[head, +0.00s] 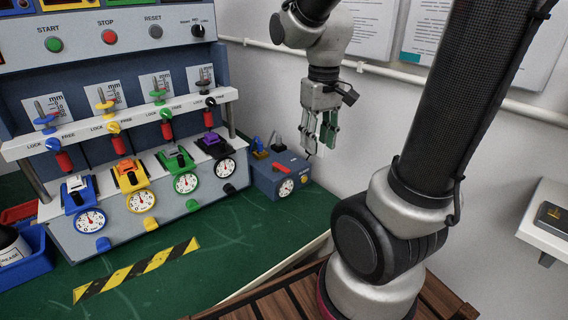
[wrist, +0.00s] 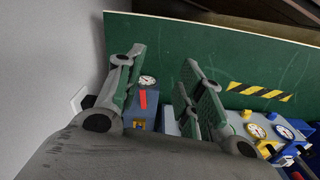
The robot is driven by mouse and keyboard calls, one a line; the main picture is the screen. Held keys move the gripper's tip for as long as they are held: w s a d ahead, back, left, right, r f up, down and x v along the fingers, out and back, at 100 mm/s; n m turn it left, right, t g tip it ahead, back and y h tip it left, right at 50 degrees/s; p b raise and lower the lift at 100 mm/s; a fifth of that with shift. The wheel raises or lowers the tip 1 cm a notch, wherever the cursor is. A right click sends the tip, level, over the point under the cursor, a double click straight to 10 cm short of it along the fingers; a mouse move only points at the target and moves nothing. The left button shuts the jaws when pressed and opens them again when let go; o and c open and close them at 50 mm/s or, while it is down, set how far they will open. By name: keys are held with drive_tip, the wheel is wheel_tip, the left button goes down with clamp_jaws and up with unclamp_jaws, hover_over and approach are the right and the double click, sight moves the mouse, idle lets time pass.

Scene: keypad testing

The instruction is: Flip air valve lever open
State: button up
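The air valve box (head: 264,182) is a small blue-grey box at the right end of the test rig, with a round white gauge (head: 286,188) on its front. Its red lever (head: 281,168) lies across the top near the gauge. My gripper (head: 322,142) is above and to the right of the box, pointing down, apart from it. In the wrist view, the gripper (wrist: 163,78) is open and empty. The red lever (wrist: 143,99) and gauge (wrist: 148,82) show between its fingers, farther off. Part of the box is hidden by the gripper there.
The keypad test rig (head: 130,222) stands left of the valve box, with several coloured clamps and gauges. A green table (head: 225,265) with a striped strip (head: 140,270) lies in front. A white wall with a pipe (head: 400,75) is behind.

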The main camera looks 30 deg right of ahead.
drive_tip(key=w+f+n+g, duration=0.1)
drive_tip(key=w+f+n, duration=0.1)
drive_tip(key=w+f, duration=0.85)
approach(284, 168)
drive_tip(key=shift+s+f+n+t, duration=0.1)
drive_tip(key=shift+s+n+t, duration=0.1)
drive_tip(key=shift+n+t, duration=0.2)
drive_tip(key=shift+s+f, duration=0.1)
drive_tip(key=shift+f, duration=0.05)
wheel_tip(284, 168, down, 7)
drive_tip(key=shift+f, duration=0.25)
